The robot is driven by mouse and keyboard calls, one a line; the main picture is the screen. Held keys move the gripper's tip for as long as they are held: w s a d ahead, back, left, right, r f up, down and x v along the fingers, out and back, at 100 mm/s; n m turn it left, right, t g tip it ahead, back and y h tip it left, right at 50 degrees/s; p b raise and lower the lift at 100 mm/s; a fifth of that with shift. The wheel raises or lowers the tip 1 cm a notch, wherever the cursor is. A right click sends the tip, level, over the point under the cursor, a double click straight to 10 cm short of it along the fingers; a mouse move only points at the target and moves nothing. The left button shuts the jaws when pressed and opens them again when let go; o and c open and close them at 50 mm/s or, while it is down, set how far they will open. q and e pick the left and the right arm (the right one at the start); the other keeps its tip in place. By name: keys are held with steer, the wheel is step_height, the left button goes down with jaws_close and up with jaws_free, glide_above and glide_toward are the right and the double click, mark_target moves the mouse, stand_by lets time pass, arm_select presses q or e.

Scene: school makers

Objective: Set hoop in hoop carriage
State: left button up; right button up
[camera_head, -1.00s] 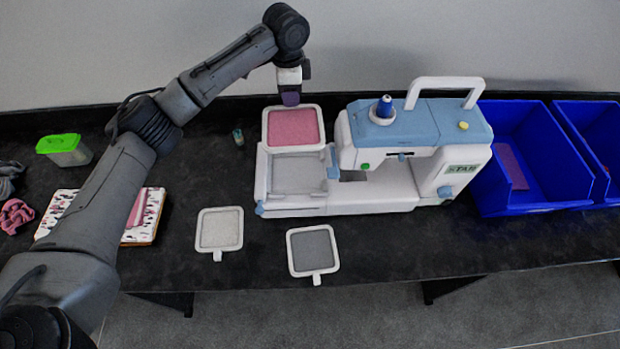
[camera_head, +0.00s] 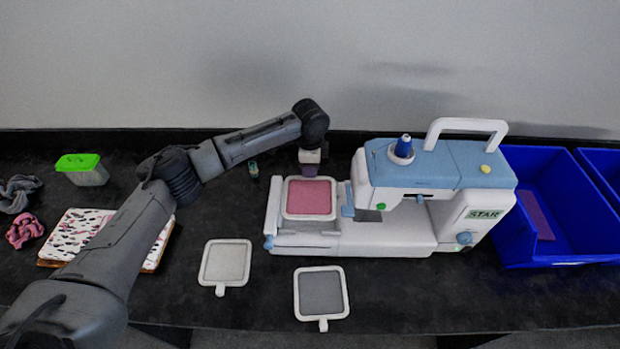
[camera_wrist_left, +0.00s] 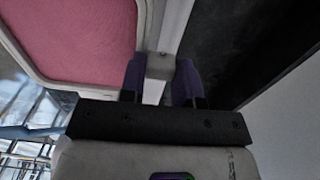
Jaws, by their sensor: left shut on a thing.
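A hoop with pink fabric (camera_head: 311,197) and a white frame is over the hoop carriage (camera_head: 300,241), the white bed at the left of the sewing machine (camera_head: 425,190). My left gripper (camera_head: 311,171) is at the hoop's far edge. In the left wrist view its two purple fingers (camera_wrist_left: 160,82) are shut on the hoop's light tab, and the pink fabric (camera_wrist_left: 75,35) fills the upper left. I cannot tell whether the hoop touches the carriage or hangs just above it. My right gripper is not in view.
Two other hoops, one beige (camera_head: 226,262) and one grey (camera_head: 321,293), lie on the dark table in front. Blue bins (camera_head: 555,262) stand at the right. A notebook (camera_head: 75,235), a green-lidded box (camera_head: 80,165) and cloths (camera_head: 24,230) are at the left.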

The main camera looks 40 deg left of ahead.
arm_select(q)
step_height(320, 180, down, 4)
steer(key=shift+f+b, duration=0.25)
steer(key=shift+b, duration=0.2)
steer(key=shift+f, duration=0.25)
steer(key=shift+f, duration=0.15)
steer(key=o, duration=0.9)
steer(key=shift+o, duration=0.2)
step_height(320, 180, up, 12)
steer(key=shift+r+p, duration=0.2)
steer(key=shift+p, duration=0.95)
